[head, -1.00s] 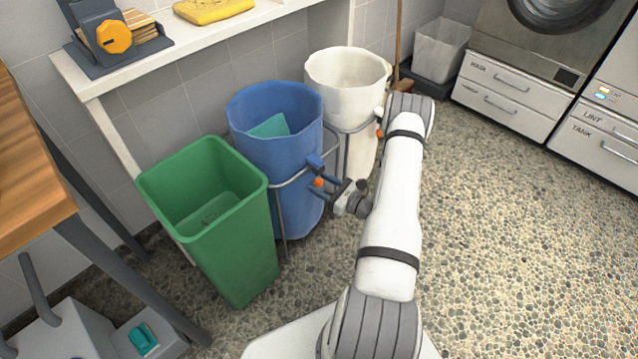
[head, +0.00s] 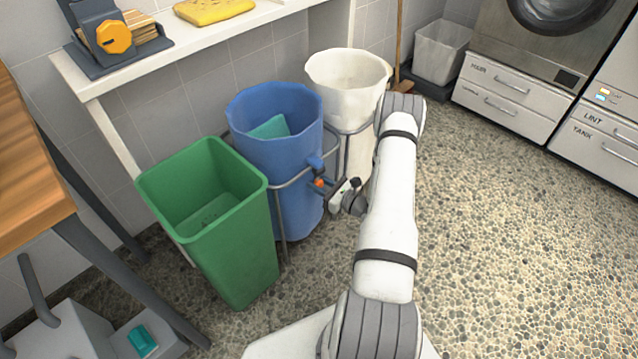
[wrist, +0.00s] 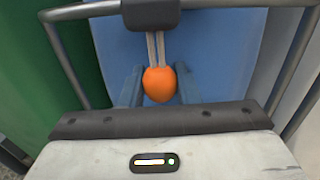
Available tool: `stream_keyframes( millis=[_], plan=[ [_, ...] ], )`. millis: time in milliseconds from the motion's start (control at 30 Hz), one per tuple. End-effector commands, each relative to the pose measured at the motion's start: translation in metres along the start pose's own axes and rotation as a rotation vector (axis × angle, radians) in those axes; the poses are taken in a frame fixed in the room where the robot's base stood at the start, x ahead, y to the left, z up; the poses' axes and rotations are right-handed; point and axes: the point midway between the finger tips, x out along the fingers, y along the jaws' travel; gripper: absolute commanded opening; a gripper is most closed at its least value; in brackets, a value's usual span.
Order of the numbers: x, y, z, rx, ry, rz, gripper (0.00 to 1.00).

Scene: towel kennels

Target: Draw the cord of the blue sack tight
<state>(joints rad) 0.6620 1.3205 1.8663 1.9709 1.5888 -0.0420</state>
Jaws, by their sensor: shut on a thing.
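The blue sack (head: 298,205) hangs in a grey metal frame, its mouth wide open, with a teal cloth (head: 268,128) inside. A dark blue cord lock (head: 316,162) sits at its front rim and shows as a dark block in the wrist view (wrist: 151,14). Two pale cord strands (wrist: 155,48) run from the block to an orange ball (wrist: 159,84). My gripper (head: 324,186) is at the front of the sack, its fingers shut on the orange ball just below the block. A short length of cord shows between ball and block.
A green bin (head: 228,255) stands close on the left and a white sack (head: 347,68) close on the right. A white shelf (head: 215,36) runs behind. A wooden-topped table (head: 32,165) is at the left. The pebbled floor on the right is clear.

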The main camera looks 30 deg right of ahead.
Motion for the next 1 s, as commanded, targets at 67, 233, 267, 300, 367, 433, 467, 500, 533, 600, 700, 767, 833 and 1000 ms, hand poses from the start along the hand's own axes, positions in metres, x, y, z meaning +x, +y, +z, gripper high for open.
stream_keyframes(
  millis=[67, 233, 267, 300, 367, 433, 467, 500, 533, 600, 700, 767, 833, 1000],
  plan=[
    [0.000, 0.000, 0.000, 0.001, 0.000, 0.000, 0.01],
    [0.000, 0.000, 0.000, 0.001, 0.000, 0.000, 0.00],
    [0.000, 0.000, 0.000, 0.001, 0.000, 0.000, 0.00],
    [-0.001, 0.000, -0.001, 0.001, 0.000, 0.000, 0.00],
    [-0.001, 0.000, -0.004, 0.001, 0.000, 0.000, 0.00],
    [-0.001, 0.000, -0.010, 0.001, 0.001, 0.000, 0.00],
    [-0.001, 0.000, -0.014, 0.001, 0.001, 0.000, 0.00],
    [-0.001, 0.000, -0.020, 0.001, 0.001, 0.000, 0.00],
    [-0.001, 0.000, -0.026, 0.001, 0.001, 0.000, 0.00],
    [-0.001, 0.000, -0.041, 0.002, 0.002, -0.001, 0.00],
    [-0.001, 0.000, -0.064, 0.002, 0.002, -0.001, 0.00],
    [-0.001, 0.000, -0.077, 0.003, 0.002, -0.001, 0.00],
    [-0.001, 0.000, -0.089, 0.003, 0.002, -0.001, 0.00],
    [-0.001, -0.001, -0.097, 0.001, 0.003, -0.002, 0.00]
  ],
)
